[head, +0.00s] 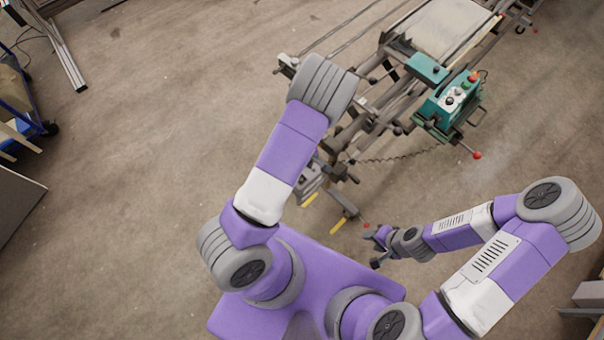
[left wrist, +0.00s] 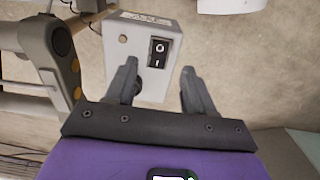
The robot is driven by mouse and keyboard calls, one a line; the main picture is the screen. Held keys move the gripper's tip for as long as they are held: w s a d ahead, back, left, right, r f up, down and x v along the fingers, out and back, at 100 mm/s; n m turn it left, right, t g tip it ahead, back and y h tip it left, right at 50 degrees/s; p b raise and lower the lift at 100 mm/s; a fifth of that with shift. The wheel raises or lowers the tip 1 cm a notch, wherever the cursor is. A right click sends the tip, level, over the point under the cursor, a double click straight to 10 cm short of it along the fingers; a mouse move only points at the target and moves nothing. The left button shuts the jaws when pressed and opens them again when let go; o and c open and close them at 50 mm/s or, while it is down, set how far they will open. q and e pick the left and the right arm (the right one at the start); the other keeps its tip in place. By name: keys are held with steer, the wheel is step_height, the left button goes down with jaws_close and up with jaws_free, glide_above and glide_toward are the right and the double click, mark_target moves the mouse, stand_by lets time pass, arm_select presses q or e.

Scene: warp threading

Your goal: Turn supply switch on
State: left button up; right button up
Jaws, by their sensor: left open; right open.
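The supply switch (left wrist: 158,52) is a black rocker marked O and I on the face of a light grey box (left wrist: 114,48) in the left wrist view. My left gripper (left wrist: 159,67) is open in front of this box, its two dark fingers apart and nothing held between them. The lower part of the box shows between the fingers. I cannot tell whether the fingers touch the box. In the head view my left arm covers the left gripper. My right gripper (head: 371,247) is open and empty, low over the floor beside my base.
A machine frame with rails (head: 350,125) stands ahead, carrying a teal control box (head: 445,108) with coloured buttons. A red-tipped lever (head: 471,152) sticks out near it. A blue cart (head: 20,115) is at the far left. The floor between is clear.

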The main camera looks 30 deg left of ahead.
arm_select(q)
step_height(320, 180, down, 7)
steer(key=b, duration=0.3)
steer(key=shift+f, duration=0.1)
steer(key=shift+c, duration=0.4)
